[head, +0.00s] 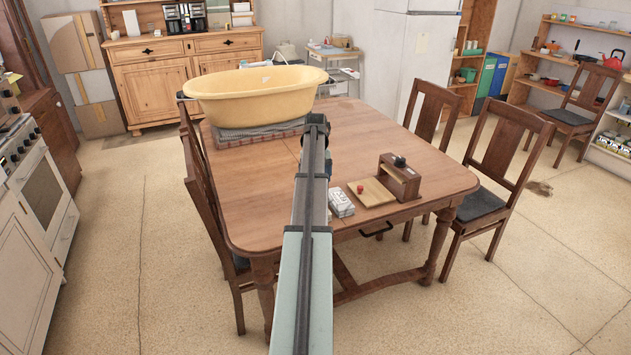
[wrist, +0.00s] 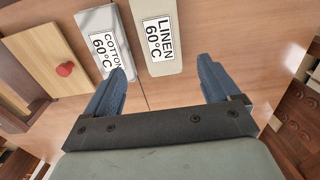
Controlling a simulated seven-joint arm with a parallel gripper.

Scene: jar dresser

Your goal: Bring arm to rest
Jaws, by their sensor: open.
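My arm (head: 306,240) reaches forward from the bottom of the head view, out over the wooden table (head: 240,205). In the wrist view my gripper (wrist: 162,68) is open, its two blue fingers wide apart with nothing between them. Past the fingertips lie a pale block labelled "LINEN 60°C" (wrist: 161,38) and a grey-white one labelled "COTTON 60°C" (wrist: 103,42). The fingertips look close to these blocks in the picture, but I cannot tell whether they touch. In the head view the arm hides the fingers.
A yellow tub (head: 255,95) stands on folded cloth (head: 258,131) at the table's back left. Near the front are small pale packs (head: 341,203), a board with a red knob (head: 371,192) and a brown wooden box (head: 400,178). Chairs (head: 497,165) flank the table. Its right side is clear.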

